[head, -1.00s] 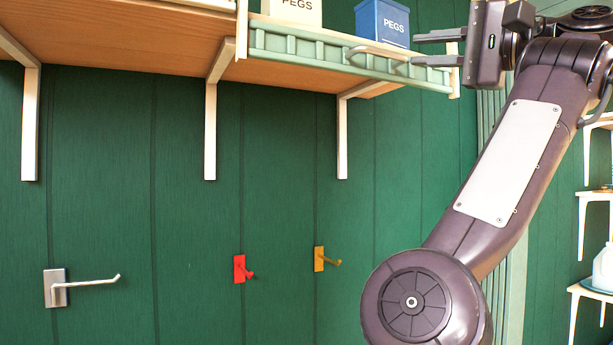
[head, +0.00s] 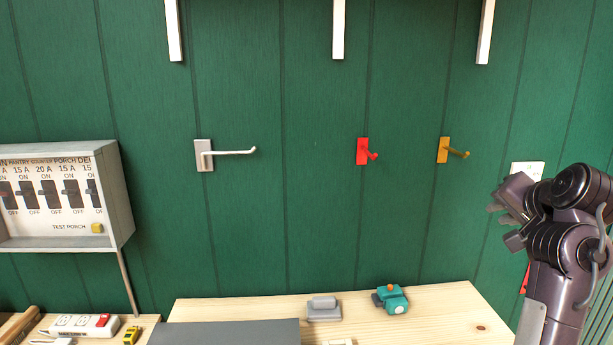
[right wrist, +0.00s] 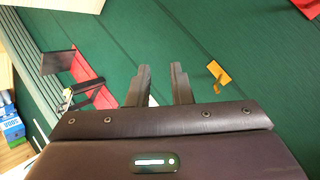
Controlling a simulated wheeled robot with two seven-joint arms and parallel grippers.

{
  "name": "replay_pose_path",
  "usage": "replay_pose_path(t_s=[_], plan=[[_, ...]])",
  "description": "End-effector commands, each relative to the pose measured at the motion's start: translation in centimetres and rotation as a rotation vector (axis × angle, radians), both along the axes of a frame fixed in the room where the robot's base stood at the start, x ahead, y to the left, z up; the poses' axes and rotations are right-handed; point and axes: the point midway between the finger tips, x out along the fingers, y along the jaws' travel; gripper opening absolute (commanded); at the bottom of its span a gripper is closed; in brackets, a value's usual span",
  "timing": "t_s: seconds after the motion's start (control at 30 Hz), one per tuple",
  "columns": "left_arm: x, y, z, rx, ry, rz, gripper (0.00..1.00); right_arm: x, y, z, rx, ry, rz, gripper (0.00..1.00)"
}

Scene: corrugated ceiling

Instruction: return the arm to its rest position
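My right arm stands at the right of the head view, folded upward. Its gripper (head: 503,203) points left, in front of the green wall. In the right wrist view the two fingers (right wrist: 160,86) are apart with nothing between them, and the green wall lies beyond. The gripper appears to touch nothing. My left gripper is not in either current view.
A wooden bench (head: 445,318) lies below, bearing a grey block (head: 323,308) and a teal device (head: 392,299). A breaker box (head: 118,200) is at left. White (head: 204,155), red (head: 362,151) and ochre (head: 443,150) hooks are on the wall.

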Motion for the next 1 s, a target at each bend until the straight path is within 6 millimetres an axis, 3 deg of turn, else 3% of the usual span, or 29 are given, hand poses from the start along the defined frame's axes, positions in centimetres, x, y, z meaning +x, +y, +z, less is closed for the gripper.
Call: replay_pose_path(t_s=[0.03, 0.2, 0.37, 0.5, 0.7, 1.0], plan=[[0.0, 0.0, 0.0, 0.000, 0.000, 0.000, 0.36, -0.6, 0.7, -3.4, -0.057, 0.054, 0.018, 0.19], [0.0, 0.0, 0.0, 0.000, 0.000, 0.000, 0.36, -3.6, 3.4, -12.8, -0.240, 0.205, 0.120, 0.19], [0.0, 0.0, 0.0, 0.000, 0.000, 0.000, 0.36, -8.2, 6.5, -20.9, -0.380, 0.340, 0.259, 0.19], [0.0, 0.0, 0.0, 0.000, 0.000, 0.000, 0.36, -13.4, 9.6, -26.9, -0.471, 0.447, 0.409, 0.19], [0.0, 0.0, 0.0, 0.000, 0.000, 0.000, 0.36, -19.9, 12.9, -31.8, -0.536, 0.545, 0.589, 0.19], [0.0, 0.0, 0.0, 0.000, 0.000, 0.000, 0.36, -26.9, 16.2, -35.1, -0.556, 0.623, 0.770, 0.19]])
